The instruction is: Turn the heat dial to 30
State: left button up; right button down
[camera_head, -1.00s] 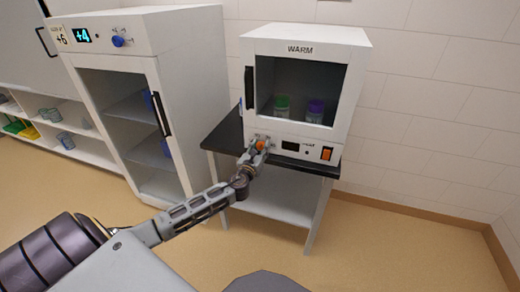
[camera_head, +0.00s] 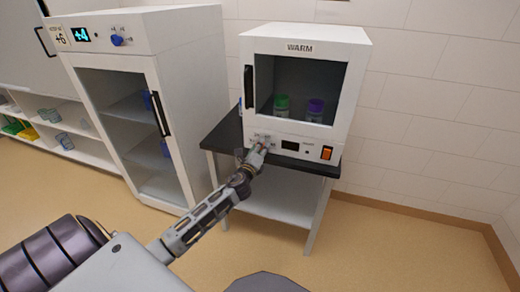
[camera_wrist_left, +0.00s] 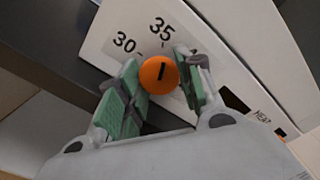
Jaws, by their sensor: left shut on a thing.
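The heat dial is a round orange knob (camera_wrist_left: 158,75) with a dark line, on the front panel of the white WARM cabinet (camera_head: 352,85). In the left wrist view the line runs roughly up and down, with its upper end towards the 35 mark (camera_wrist_left: 161,27) rather than the 30 mark (camera_wrist_left: 123,42). My left gripper (camera_head: 260,145) is at the panel's left end. In the left wrist view its green-padded fingers (camera_wrist_left: 162,82) are shut on the dial, one on each side. In the head view they mostly hide the dial. My right gripper is out of view.
The cabinet stands on a small table with a dark top (camera_head: 222,136). A dark display (camera_head: 290,146) and an orange switch (camera_head: 327,153) sit right of the dial. A taller white cabinet (camera_head: 200,90) with a blue dial (camera_head: 117,41) stands at left.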

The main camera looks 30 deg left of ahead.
pick_arm(q)
jog(key=n, duration=0.5)
jog(key=shift+n, duration=0.8)
jog(key=shift+n+p, duration=0.3)
jog(key=shift+n, duration=1.1)
jog(key=shift+n+p, duration=0.95)
jog(key=shift+n, duration=0.95)
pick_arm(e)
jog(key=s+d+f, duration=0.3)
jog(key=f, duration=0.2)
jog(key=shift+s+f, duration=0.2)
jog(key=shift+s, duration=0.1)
